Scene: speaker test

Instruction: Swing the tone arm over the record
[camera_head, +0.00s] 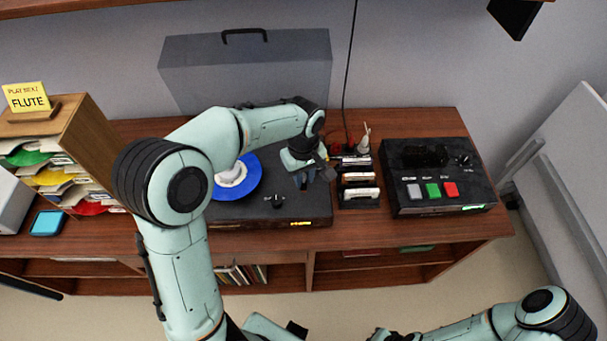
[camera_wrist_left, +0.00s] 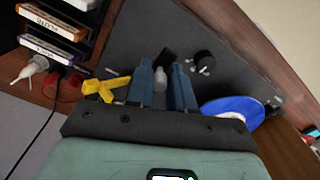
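The turntable (camera_head: 285,215) is a dark box on the wooden cabinet; its dark top also fills much of the left wrist view (camera_wrist_left: 225,75). A blue record (camera_head: 247,184) with a pale centre lies on it, and its edge shows in the left wrist view (camera_wrist_left: 228,106). My left gripper (camera_head: 304,178) points down over the turntable's right part, beside the record. In the left wrist view its two blue fingers (camera_wrist_left: 162,72) stand apart, with a small grey piece and a dark block, perhaps the tone arm's end, between them. Contact is unclear. My right gripper is hardly visible at the bottom edge.
A yellow piece (camera_wrist_left: 107,88) lies close beside my left fingers. Right of the turntable are a cassette rack (camera_head: 360,180) and a black control box (camera_head: 435,170) with grey, green and red buttons. A record shelf (camera_head: 90,140) stands left; a grey case (camera_head: 250,70) is behind.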

